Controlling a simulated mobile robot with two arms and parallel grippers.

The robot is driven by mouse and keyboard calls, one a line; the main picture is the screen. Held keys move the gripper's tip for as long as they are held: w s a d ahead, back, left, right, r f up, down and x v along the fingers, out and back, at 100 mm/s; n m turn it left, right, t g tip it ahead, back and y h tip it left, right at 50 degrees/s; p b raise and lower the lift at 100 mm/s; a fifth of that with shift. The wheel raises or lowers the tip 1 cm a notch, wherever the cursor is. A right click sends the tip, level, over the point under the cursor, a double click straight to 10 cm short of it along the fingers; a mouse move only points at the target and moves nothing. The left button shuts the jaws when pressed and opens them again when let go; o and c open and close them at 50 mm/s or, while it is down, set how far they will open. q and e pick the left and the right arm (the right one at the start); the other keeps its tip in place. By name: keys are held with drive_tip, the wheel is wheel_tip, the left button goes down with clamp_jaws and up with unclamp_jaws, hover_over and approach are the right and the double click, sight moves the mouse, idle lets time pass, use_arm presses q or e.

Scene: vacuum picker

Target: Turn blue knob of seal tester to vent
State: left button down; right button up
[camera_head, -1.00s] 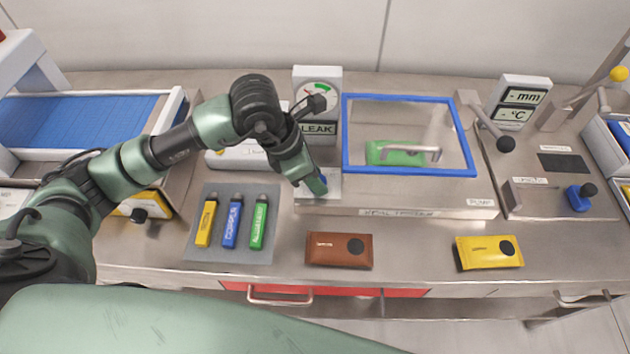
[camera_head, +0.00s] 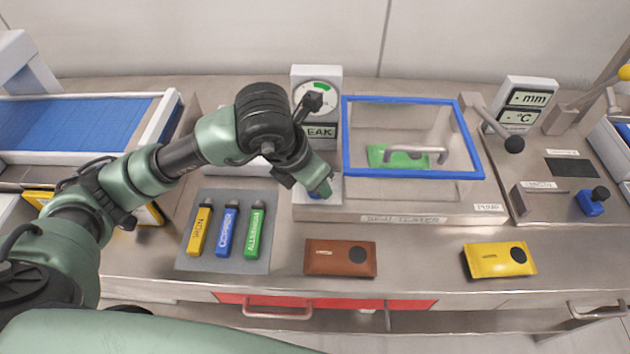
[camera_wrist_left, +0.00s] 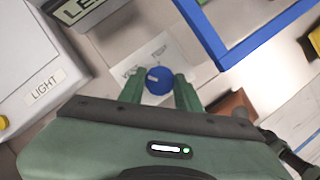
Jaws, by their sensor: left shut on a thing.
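The seal tester (camera_head: 400,205) stands at the middle of the bench, with a blue-framed clear lid (camera_head: 410,171) over a green pouch (camera_head: 385,155). Its gauge box (camera_head: 317,95) with a "LEAK" sign stands behind its left end. My left gripper (camera_head: 325,188) is at the left end of the tester's top and hides most of the knob in the head view. In the left wrist view the blue round knob (camera_wrist_left: 158,80) sits on a white label plate (camera_wrist_left: 160,55), between the two green fingers of my left gripper (camera_wrist_left: 160,90), which is shut on it. My right gripper is not in view.
A grey mat (camera_head: 222,262) holds yellow, blue and green sticks. A brown pouch (camera_head: 325,257) and a yellow pouch (camera_head: 480,262) lie in front of the tester. A device with a black-ended lever (camera_head: 514,144) stands to the right.

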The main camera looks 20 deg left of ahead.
use_arm(q)
drive_tip(key=c, duration=1)
unclamp_jaws()
drive_tip(key=v, duration=0.8)
drive_tip(key=shift+b, duration=0.4)
